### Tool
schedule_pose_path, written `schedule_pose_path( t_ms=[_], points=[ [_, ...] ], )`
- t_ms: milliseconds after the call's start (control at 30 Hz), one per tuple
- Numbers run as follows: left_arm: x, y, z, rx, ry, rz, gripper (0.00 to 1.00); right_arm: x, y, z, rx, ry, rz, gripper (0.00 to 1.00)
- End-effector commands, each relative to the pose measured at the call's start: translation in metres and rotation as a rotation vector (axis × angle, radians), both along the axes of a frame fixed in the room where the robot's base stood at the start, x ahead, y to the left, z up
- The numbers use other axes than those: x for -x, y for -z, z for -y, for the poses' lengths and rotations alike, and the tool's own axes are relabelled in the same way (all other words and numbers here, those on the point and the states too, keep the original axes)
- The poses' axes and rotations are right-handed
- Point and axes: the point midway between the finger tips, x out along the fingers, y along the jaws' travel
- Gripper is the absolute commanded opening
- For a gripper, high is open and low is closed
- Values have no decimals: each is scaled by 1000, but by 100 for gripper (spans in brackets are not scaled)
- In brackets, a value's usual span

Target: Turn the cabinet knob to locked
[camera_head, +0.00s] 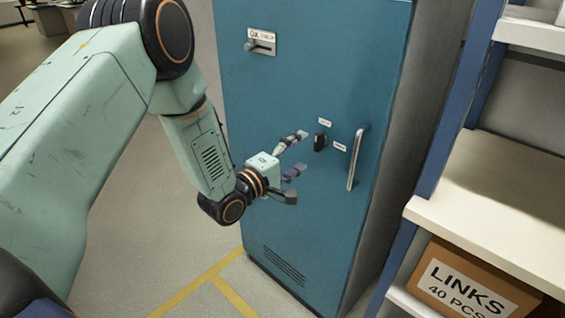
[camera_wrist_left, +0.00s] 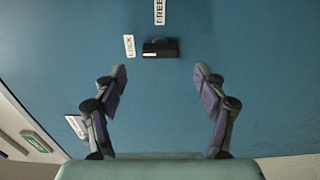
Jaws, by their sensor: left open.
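The blue cabinet (camera_head: 300,85) stands upright with its door facing me. The small black knob (camera_head: 320,142) sits on the door, with one white label above it and another to its right. In the left wrist view the knob (camera_wrist_left: 160,48) lies with its long side across the picture. The FREE label (camera_wrist_left: 160,12) is above it and the LOCK label (camera_wrist_left: 129,46) to its left. My left gripper (camera_head: 297,162) is open and empty, just short of the knob. In the wrist view its fingertips (camera_wrist_left: 160,72) are on either side, below the knob. My right gripper is not in view.
A vertical metal handle (camera_head: 356,160) stands out right of the knob. A small lever with a label (camera_head: 261,44) is high on the door. White shelves (camera_head: 490,205) with a LINKS box (camera_head: 465,285) stand close on the right. Yellow lines (camera_head: 205,275) mark the floor.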

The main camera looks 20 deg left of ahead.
Motion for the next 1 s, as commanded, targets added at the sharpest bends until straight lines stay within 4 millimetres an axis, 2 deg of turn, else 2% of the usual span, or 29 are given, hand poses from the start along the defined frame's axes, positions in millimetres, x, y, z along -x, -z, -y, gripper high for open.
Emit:
schedule_pose_path(
  t_ms=[200, 400, 1000],
  points=[
    [40, 0, -16, 5, -5, -1, 72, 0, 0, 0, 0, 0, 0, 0],
    [56, 0, -21, 2, -3, 0, 72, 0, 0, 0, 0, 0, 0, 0],
    [60, 0, -22, -4, 0, 3, 72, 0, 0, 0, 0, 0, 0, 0]
  ],
)
